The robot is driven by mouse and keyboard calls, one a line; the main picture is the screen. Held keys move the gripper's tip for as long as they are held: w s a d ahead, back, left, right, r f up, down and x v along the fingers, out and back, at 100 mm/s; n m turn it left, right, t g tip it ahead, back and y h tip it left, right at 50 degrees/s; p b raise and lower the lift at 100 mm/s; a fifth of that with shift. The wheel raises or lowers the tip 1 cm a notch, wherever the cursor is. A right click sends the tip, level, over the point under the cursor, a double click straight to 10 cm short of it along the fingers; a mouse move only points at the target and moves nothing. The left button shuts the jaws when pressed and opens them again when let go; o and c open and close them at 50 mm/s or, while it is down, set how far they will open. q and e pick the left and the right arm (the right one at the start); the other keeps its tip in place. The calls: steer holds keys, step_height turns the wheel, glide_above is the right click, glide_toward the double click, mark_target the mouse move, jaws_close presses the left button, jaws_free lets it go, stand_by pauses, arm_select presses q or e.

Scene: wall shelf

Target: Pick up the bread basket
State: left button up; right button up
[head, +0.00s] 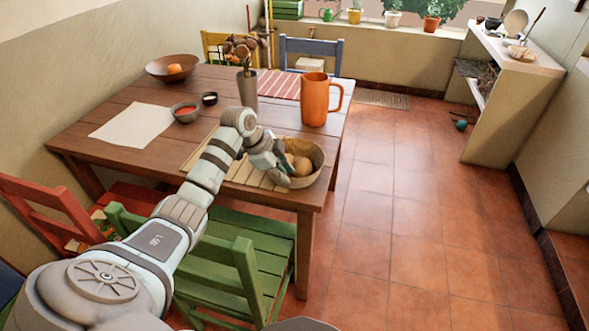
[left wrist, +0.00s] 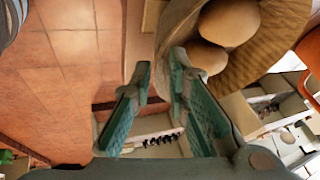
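The bread basket (head: 317,155), a round woven bowl with brown bread rolls (head: 302,166) in it, stands at the near right corner of the wooden table. In the left wrist view the basket (left wrist: 270,52) fills the upper right, with two rolls (left wrist: 229,22) showing. My left gripper (head: 286,172) is at the basket's left side and hides part of its rim. In the left wrist view my left gripper (left wrist: 160,65) is open, with a gap between its teal fingers. One finger overlaps the basket's edge; I cannot tell whether it touches. My right gripper is not in view.
An orange pitcher (head: 315,100) and a grey vase (head: 247,88) stand behind the basket on the table (head: 105,105). A bowl of red food (head: 185,112) is to the left. A green chair (head: 262,250) is at the near side. The floor to the right is clear.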

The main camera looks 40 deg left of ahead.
mark_target(297, 187)
arm_select(q)
steer(key=b+x, duration=0.1)
steer(key=x, duration=0.4)
steer(key=shift+w+d+f, duration=0.1)
steer(key=shift+f, duration=0.15)
jaws_close()
steer(key=shift+r, duration=0.1)
